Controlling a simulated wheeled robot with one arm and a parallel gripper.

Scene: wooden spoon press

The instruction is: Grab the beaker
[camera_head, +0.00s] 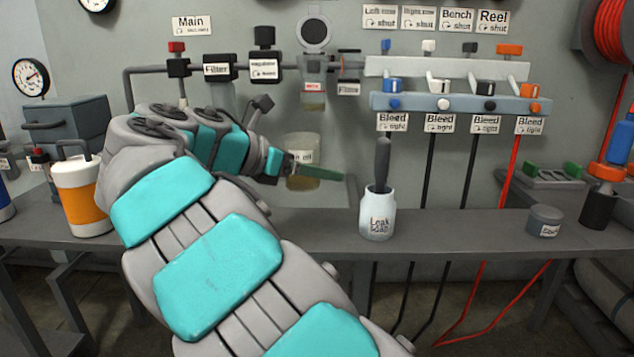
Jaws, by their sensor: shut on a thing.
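The beaker (302,147) is a clear vessel with amber liquid and a label partly reading "oil". It is upright in front of the grey wall, and its base appears above the bench top. My gripper (318,171) reaches it from the left and is shut on it. The other finger is hidden, and my arm fills the lower left and middle of the view.
The bench (290,233) carries a white "Leak" jar (377,222) with a dark-handled tool (381,165), an orange and white container (80,195) and a grey tin (545,222). A pipe line with a filter bowl (313,98) hangs above the beaker. Valves (438,86) are at right.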

